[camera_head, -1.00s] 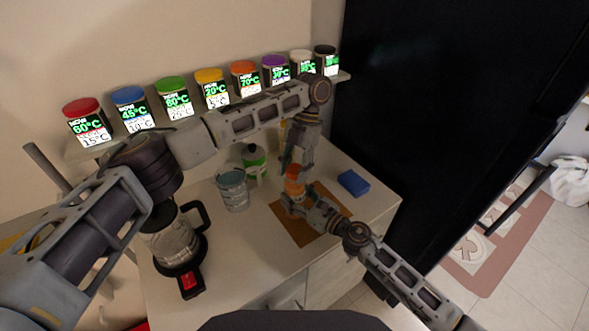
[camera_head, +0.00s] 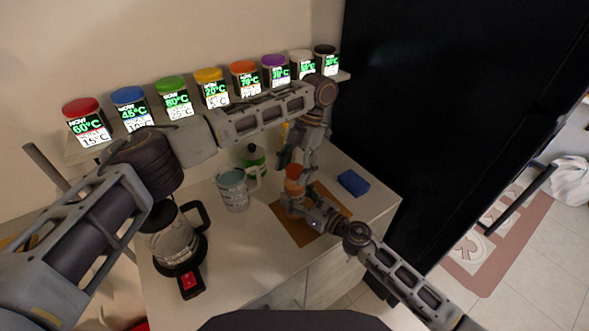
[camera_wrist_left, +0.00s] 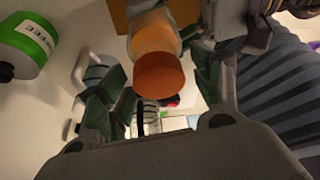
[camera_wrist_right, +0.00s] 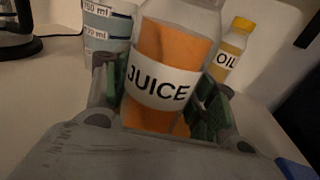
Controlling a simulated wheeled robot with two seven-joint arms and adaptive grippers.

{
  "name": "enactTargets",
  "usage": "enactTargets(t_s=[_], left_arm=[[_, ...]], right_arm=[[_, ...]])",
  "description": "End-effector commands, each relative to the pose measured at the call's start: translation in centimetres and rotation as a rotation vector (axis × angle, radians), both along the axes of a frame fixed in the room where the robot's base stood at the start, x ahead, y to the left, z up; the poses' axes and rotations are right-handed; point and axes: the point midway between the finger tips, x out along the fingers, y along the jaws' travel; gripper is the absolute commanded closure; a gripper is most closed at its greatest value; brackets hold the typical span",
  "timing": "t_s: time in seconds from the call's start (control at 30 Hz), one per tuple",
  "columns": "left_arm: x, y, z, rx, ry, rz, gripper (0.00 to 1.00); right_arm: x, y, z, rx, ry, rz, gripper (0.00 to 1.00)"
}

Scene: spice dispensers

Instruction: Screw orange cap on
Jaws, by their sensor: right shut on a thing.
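The juice bottle (camera_wrist_right: 165,80), clear with orange contents and a JUICE label, is upright between the fingers of my right gripper (camera_head: 298,205), which is shut on it. The orange cap (camera_head: 294,171) is at the top of the bottle; the left wrist view shows the cap (camera_wrist_left: 160,75) in line with the bottle neck. Whether the threads are engaged cannot be seen. My left gripper (camera_head: 292,158) is at the cap's height, just behind it in the head view. Its fingers are open, with a gap on both sides of the cap.
A brown mat (camera_head: 325,205) lies under the bottle. A measuring cup (camera_head: 233,190), a green-labelled bottle (camera_head: 253,160) and a coffee pot (camera_head: 175,240) stand left. A blue block (camera_head: 353,183) lies right. The OIL bottle (camera_wrist_right: 232,55) stands behind. Dispensers (camera_head: 212,90) line the shelf.

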Motion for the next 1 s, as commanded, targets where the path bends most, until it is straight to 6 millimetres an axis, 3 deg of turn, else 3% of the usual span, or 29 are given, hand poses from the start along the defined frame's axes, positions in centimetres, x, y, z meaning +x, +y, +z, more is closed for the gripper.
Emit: enactTargets(t_s=[0.53, 1.0], left_arm=[[0.2, -0.1, 0.6, 0.001, -0.002, 0.001, 0.32], [1.3, -1.2, 4.2, 0.001, -0.003, 0.001, 0.32]], right_arm=[[0.0, 0.0, 0.0, 0.0, 0.0, -0.001, 0.84], [0.0, 0.0, 0.0, 0.0, 0.0, -0.001, 0.84]])
